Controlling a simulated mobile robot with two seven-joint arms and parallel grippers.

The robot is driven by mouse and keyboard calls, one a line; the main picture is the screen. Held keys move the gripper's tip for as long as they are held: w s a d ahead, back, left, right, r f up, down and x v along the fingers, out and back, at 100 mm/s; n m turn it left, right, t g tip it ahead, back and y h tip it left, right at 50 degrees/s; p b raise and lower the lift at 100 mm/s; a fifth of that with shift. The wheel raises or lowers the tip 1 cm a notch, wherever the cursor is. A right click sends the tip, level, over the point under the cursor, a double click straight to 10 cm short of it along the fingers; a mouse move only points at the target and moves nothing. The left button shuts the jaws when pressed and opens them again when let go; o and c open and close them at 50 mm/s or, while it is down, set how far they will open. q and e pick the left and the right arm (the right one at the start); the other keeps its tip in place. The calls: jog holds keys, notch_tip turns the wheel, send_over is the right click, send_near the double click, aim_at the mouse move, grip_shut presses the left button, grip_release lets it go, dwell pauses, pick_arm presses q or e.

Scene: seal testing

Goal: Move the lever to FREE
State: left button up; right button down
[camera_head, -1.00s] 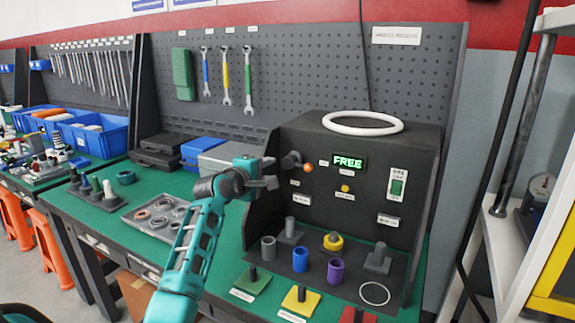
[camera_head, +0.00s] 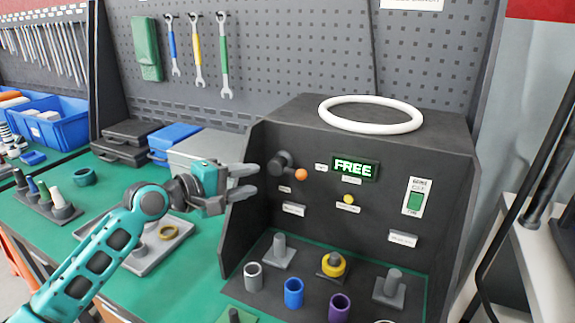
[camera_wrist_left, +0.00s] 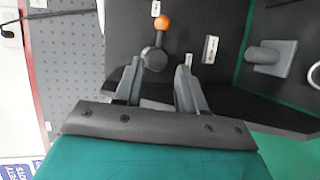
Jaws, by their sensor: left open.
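The lever (camera_head: 283,165) is a dark knob with an orange ball tip on the left of the black test box's front. Its ball points right, toward the display (camera_head: 355,167), which reads FREE in green. My left gripper (camera_head: 247,182) is open and empty, left of the lever and slightly below it in the head view. In the left wrist view the lever (camera_wrist_left: 154,55) shows just beyond the two fingertips (camera_wrist_left: 160,75), its orange ball at the top. I cannot tell whether a fingertip touches the lever. My right gripper is not in view.
The test box (camera_head: 365,220) has a side wall close to my left gripper. A white ring (camera_head: 371,101) lies on top. Pegs with a yellow ring (camera_head: 333,264) and loose coloured sleeves (camera_head: 293,292) stand in front.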

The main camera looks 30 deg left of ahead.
aim_at(288, 171)
pick_arm(q)
jog(key=x, duration=1.2)
jog(key=shift+w+d, duration=0.1)
jog(key=shift+w, duration=0.2)
grip_shut()
